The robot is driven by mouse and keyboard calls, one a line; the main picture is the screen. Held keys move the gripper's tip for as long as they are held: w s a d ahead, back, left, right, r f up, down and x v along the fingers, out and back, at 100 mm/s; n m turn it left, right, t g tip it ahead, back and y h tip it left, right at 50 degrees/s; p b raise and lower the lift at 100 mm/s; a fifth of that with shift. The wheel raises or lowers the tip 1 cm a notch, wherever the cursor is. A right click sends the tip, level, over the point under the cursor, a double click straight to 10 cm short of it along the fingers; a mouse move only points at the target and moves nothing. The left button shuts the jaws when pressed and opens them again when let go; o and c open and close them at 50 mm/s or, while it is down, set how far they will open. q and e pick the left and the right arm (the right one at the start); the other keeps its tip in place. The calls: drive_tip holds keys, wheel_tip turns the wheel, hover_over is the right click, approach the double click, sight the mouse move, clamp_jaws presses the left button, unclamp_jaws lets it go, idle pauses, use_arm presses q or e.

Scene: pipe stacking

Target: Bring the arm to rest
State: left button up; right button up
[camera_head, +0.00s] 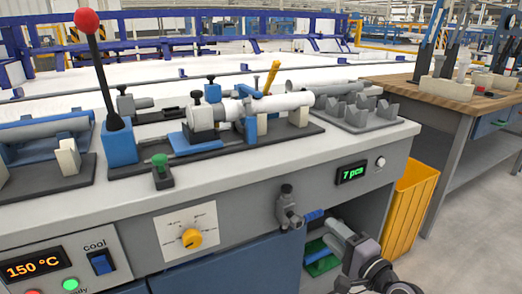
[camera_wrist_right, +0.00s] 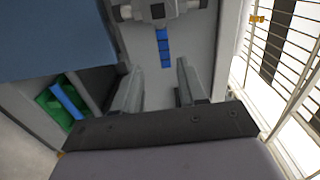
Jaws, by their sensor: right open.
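My right gripper (camera_head: 333,238) is at the lower right of the head view, in front of the bench. In the right wrist view its two fingers (camera_wrist_right: 153,70) stand apart with nothing between them. A grey fitting with a blue handle (camera_head: 314,214) is on the bench front, just beyond the fingertips. The blue handle also shows in the wrist view (camera_wrist_right: 164,47), ahead of the gap and apart from the fingers. A white pipe (camera_head: 268,104) lies in the fixture on the bench top. My left gripper is not in view.
The grey bench (camera_head: 240,170) carries a red-knobbed lever (camera_head: 88,22) and a grey pipe rack (camera_head: 372,118). A green tray (camera_head: 318,266) sits in the open shelf below. A yellow bin (camera_head: 411,205) stands right of it. Floor at the far right is clear.

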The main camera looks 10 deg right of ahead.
drive_tip(key=s+a+f+n+g+h, duration=0.1)
drive_tip(key=s+a+f+n+g, duration=0.3)
drive_tip(key=s+n, duration=0.55)
drive_tip(key=s+a+f+n+g+h, duration=0.1)
drive_tip(key=s+a+f+n, duration=0.5)
drive_tip(key=s, duration=0.6)
use_arm(q)
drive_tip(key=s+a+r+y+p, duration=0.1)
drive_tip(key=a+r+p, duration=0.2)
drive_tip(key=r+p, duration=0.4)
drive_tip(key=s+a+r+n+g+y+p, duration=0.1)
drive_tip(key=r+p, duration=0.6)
drive_tip(key=p, duration=1.1)
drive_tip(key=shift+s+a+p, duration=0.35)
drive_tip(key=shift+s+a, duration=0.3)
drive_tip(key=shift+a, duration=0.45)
use_arm(e)
drive_tip(key=s+d+r+h, duration=0.1)
drive_tip(key=s+d+r, duration=0.1)
drive_tip(key=r, duration=0.5)
drive_tip(key=s+d+r+g+h, duration=0.1)
drive_tip(key=d+r, duration=0.3)
drive_tip(key=r, duration=0.4)
drive_tip(key=shift+s+d+r, duration=0.25)
drive_tip(key=shift+s+d, duration=0.1)
drive_tip(key=shift+s, duration=0.05)
drive_tip(key=shift+n, duration=0.25)
